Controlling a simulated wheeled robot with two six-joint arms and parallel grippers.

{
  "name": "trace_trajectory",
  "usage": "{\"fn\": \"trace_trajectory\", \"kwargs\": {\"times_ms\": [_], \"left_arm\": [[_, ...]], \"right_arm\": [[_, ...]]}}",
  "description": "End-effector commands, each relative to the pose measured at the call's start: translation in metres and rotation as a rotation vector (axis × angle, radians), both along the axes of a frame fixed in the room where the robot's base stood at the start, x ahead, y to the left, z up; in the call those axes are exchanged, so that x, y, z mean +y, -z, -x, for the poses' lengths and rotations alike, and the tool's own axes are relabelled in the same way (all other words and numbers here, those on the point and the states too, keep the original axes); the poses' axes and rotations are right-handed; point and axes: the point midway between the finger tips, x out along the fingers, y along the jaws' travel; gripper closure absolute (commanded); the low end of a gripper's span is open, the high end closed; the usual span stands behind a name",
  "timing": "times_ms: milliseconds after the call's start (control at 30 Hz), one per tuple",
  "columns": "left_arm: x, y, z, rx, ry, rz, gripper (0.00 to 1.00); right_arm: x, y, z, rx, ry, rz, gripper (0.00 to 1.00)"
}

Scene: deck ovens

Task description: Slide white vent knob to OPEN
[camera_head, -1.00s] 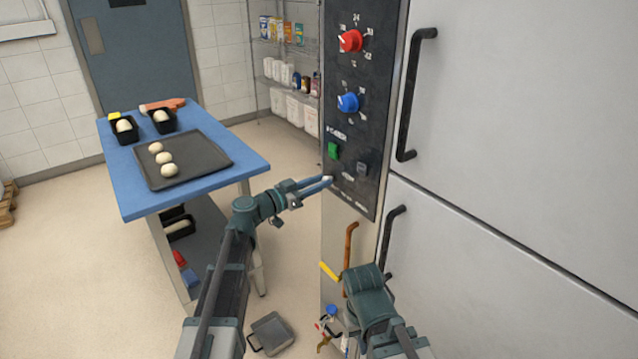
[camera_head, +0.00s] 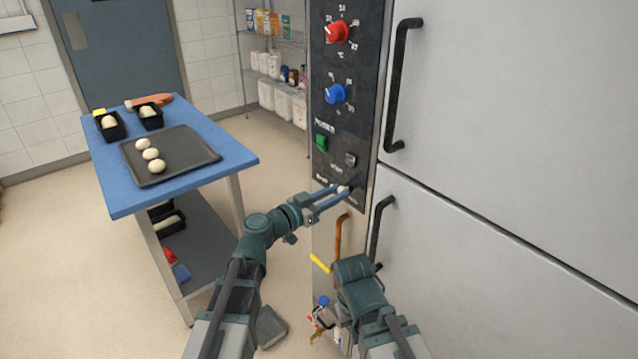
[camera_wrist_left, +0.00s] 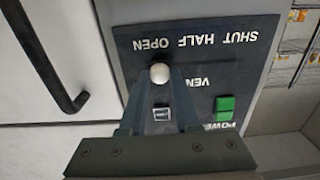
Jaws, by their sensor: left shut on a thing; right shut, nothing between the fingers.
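The white vent knob (camera_wrist_left: 159,73) sits on the dark control panel (camera_wrist_left: 120,50), between the fingertips of my left gripper (camera_wrist_left: 160,85). In the left wrist view the panel's lettering is upside down, and the knob stands level with the word OPEN. In the head view my left gripper (camera_head: 338,190) reaches the panel's lower part, shut on the white knob (camera_head: 345,188). My right gripper (camera_head: 355,270) is lower, in front of the oven; its fingers are mostly hidden and it is shut and empty.
Above the knob are a grey switch (camera_head: 351,159), a green power switch (camera_head: 321,142), a blue dial (camera_head: 335,94) and a red dial (camera_head: 337,31). Dark door handles (camera_head: 402,85) stick out to the right. A blue table (camera_head: 225,150) holds a tray (camera_head: 200,150) with dough.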

Motion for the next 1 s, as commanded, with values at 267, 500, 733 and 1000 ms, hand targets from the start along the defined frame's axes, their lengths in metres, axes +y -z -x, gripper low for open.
{"fn": "trace_trajectory", "kwargs": {"times_ms": [267, 500, 733, 1000], "left_arm": [[-0.0101, 0.0002, 0.0115, 0.0, 0.002, -0.001, 1.0], [-0.0107, 0.0004, 0.0121, 0.0, 0.005, -0.001, 0.58], [-0.0099, 0.0002, 0.011, 0.0, 0.002, 0.0, 0.4], [-0.0089, 0.0, 0.0121, 0.0, 0.0, 0.0, 0.4]], "right_arm": [[0.0, 0.0001, 0.0, 0.0, 0.0, 0.0, 1.0], [0.0, 0.0002, 0.0, 0.0, 0.0, 0.0, 1.0], [0.0, 0.0001, 0.0, 0.0, 0.0, 0.0, 1.0], [0.0, 0.0, 0.0, 0.0, 0.0, 0.0, 1.0]]}}
